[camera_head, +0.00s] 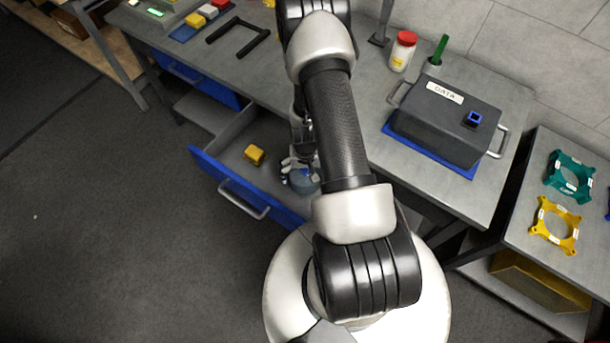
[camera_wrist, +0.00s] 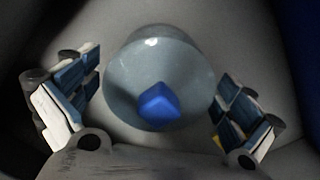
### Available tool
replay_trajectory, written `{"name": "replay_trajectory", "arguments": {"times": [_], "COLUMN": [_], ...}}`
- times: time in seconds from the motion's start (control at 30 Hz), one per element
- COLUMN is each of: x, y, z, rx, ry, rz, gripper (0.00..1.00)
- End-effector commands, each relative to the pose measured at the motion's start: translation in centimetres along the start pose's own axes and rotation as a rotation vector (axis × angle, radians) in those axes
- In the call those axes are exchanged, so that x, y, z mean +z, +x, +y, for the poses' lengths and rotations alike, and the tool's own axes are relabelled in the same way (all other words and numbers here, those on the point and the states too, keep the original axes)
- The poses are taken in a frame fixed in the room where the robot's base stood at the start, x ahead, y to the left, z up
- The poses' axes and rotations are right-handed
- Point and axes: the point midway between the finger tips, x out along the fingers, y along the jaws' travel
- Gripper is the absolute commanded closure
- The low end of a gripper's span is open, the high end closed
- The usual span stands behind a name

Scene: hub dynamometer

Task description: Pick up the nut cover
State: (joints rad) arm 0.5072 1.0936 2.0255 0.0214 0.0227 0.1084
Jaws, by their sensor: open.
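The nut cover, which appears to be a grey-blue round piece with a blue block-shaped knob (camera_wrist: 158,104), lies in the open drawer and shows in the middle of the wrist view (camera_wrist: 140,75). In the head view it is partly hidden by my arm (camera_head: 306,182). My gripper (camera_wrist: 158,108) is open, with one finger to the left and one to the right of the cover. A gap shows between the cover and the left finger. The right finger is very near its edge, and I cannot tell whether they touch. In the head view my gripper (camera_head: 298,167) is inside the drawer.
The blue-fronted drawer (camera_head: 222,180) is pulled out and also holds a yellow block (camera_head: 254,154). The bench (camera_head: 280,75) above carries a grey data case (camera_head: 446,125), a red-lidded jar (camera_head: 402,52) and a black handle-shaped frame (camera_head: 237,35). Teal (camera_head: 570,176) and yellow (camera_head: 555,225) brackets lie at the right.

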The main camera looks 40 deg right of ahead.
Motion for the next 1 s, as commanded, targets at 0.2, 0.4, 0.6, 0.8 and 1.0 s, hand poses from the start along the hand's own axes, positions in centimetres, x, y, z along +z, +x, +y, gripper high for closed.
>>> {"name": "replay_trajectory", "arguments": {"times": [0.2, 0.4, 0.6, 0.8, 1.0], "x": [-0.04, -0.02, -0.01, 0.00, -0.01], "y": [1.40, 1.32, 1.32, 1.32, 1.32], "z": [-0.05, -0.06, -0.06, -0.06, -0.06], "rx": [0.000, 0.000, 0.000, 0.000, 0.000], "ry": [-0.001, -0.001, -0.001, -0.001, -0.001], "rz": [0.001, 0.001, 0.000, 0.000, 0.000], "gripper": [0.00, 0.06, 0.19, 0.33, 0.39]}}
